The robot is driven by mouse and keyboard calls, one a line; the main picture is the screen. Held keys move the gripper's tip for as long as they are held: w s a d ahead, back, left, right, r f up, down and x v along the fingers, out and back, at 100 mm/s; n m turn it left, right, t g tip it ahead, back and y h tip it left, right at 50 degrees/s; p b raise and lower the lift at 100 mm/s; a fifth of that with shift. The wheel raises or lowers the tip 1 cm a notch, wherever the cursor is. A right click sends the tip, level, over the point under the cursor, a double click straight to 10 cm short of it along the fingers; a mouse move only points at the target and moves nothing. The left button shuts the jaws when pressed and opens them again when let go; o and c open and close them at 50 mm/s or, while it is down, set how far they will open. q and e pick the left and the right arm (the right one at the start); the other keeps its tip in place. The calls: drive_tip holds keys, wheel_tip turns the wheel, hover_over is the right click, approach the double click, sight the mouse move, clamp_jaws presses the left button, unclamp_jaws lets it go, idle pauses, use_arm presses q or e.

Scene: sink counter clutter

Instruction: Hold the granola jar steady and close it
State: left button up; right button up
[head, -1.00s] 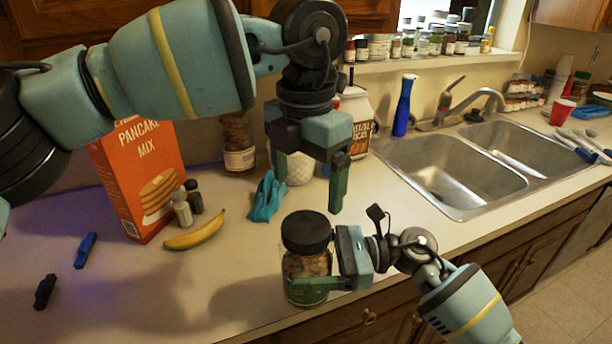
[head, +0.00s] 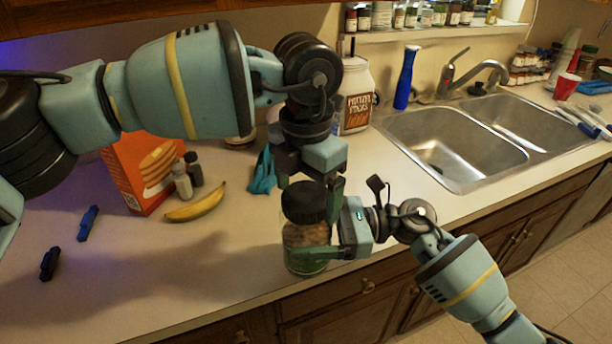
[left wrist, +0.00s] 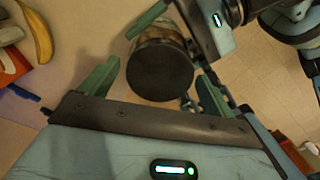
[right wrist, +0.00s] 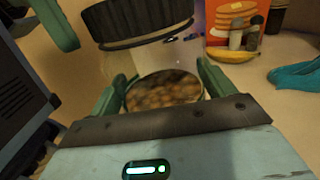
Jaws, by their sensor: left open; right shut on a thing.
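The granola jar (head: 303,238) stands upright near the counter's front edge, clear with brown granola inside. Its black lid (head: 305,203) sits on top; I cannot tell whether it is tight. My right gripper (head: 312,254) is shut on the jar's body from the right side. In the right wrist view the granola (right wrist: 163,92) shows between its fingers, below the lid (right wrist: 137,20). My left gripper (head: 309,185) is open, pointing down just above the lid. In the left wrist view the lid (left wrist: 160,70) lies between its spread fingers, with gaps on both sides.
A banana (head: 196,203), small shakers (head: 183,181), an orange pancake mix box (head: 135,183) and a blue cloth (head: 262,172) are behind and left. Two dark blue clips (head: 87,222) lie far left. The sink (head: 450,145) is at right. Counter left of the jar is clear.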

use_arm(q)
drive_tip(key=c, duration=1)
drive_tip(key=o, duration=1.1)
wheel_tip(320, 180, up, 12)
drive_tip(key=shift+f, duration=0.1)
